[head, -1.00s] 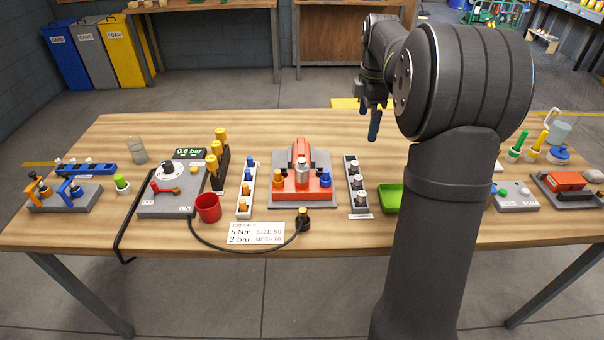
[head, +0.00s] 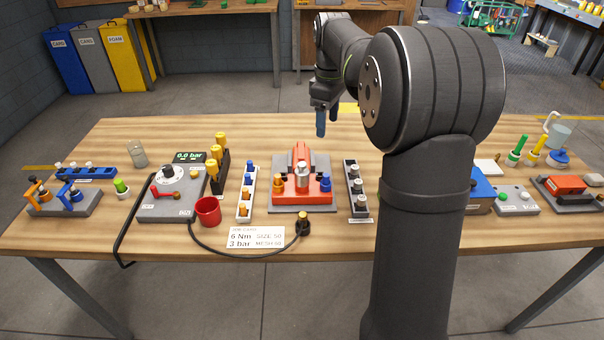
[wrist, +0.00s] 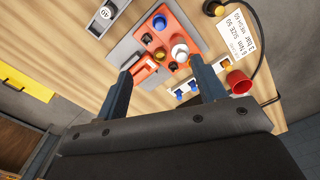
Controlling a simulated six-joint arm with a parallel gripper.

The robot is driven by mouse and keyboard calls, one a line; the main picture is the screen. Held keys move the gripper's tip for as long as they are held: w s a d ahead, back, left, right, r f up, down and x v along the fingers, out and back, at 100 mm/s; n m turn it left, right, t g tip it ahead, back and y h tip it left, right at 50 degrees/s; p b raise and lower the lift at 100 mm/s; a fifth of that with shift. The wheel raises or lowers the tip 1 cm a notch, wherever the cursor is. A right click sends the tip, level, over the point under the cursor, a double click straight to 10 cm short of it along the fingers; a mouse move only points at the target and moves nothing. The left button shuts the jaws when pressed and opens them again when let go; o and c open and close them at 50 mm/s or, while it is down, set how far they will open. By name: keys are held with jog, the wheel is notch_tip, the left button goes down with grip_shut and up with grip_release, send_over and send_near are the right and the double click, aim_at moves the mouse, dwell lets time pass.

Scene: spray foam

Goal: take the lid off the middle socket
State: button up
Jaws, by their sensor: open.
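The red fixture (head: 287,201) stands on a grey plate in the middle of the table. It carries an orange-topped piece on the left, a silver piece (head: 302,178) in the middle and a blue-topped piece (head: 326,180) on the right. The silver piece covers the middle position; its socket is hidden. In the wrist view, the silver piece (wrist: 180,50) shows beyond the fingers, near the right fingertip. My gripper (head: 320,132) hangs above the table's far side, behind and slightly right of the fixture. In the wrist view, my gripper (wrist: 160,70) is open and empty, its fingers apart.
A rack with silver-topped pieces (head: 350,175) stands right of the fixture. A white rack (head: 243,208) with orange and blue pieces stands left. A red cup (head: 207,210), a gauge box and a hose lie farther left. Bare wood lies behind the fixture.

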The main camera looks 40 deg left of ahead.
aim_at(302, 164)
jog(key=s+a+m, duration=0.4)
jog(key=s, duration=0.2)
jog(key=f, duration=1.1)
jog(key=shift+w+d+f, duration=0.1)
jog(key=shift+w+d, duration=0.1)
jog(key=shift+w, duration=0.05)
jog(key=shift+w+a+f, duration=0.15)
jog(key=shift+w+f, duration=0.05)
jog(key=shift+f, duration=1.15)
jog(key=shift+w+a+f, duration=0.1)
jog(key=shift+w+f, duration=0.05)
jog(key=shift+f, duration=1.2)
jog(key=shift+c, duration=0.2)
jog(key=c, duration=1)
